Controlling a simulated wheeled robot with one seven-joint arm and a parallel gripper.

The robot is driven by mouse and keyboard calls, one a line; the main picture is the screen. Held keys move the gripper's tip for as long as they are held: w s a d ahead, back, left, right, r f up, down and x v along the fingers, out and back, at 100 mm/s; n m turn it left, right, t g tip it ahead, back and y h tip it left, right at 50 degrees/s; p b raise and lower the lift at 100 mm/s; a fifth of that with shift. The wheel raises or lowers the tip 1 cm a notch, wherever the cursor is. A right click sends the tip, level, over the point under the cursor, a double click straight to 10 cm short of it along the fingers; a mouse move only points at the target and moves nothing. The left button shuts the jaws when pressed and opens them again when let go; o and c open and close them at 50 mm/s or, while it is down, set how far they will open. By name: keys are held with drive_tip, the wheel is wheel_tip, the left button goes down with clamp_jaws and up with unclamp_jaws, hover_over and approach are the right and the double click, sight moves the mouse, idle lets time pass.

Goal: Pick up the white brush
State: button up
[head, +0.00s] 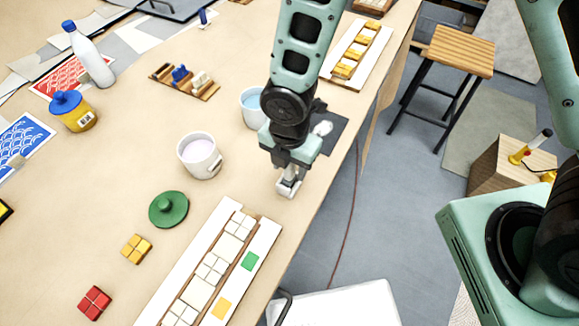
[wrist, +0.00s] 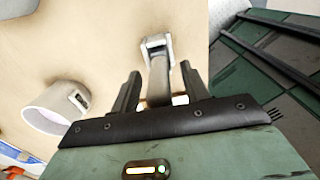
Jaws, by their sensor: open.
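My gripper (head: 287,172) points down over the table near its right edge. In the wrist view its two dark fingers (wrist: 160,72) stand apart. The brush's lower part is hidden behind the gripper body in the wrist view.
A white mug (head: 199,155) stands close left of the gripper; it also shows in the wrist view (wrist: 57,107). A light-blue cup (head: 253,106) is behind. The mosaic panel (head: 265,240) and green lid (head: 168,209) lie in front. The table edge drops off to the right.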

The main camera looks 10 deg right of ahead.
drive_tip(key=shift+f, duration=0.25)
clamp_jaws()
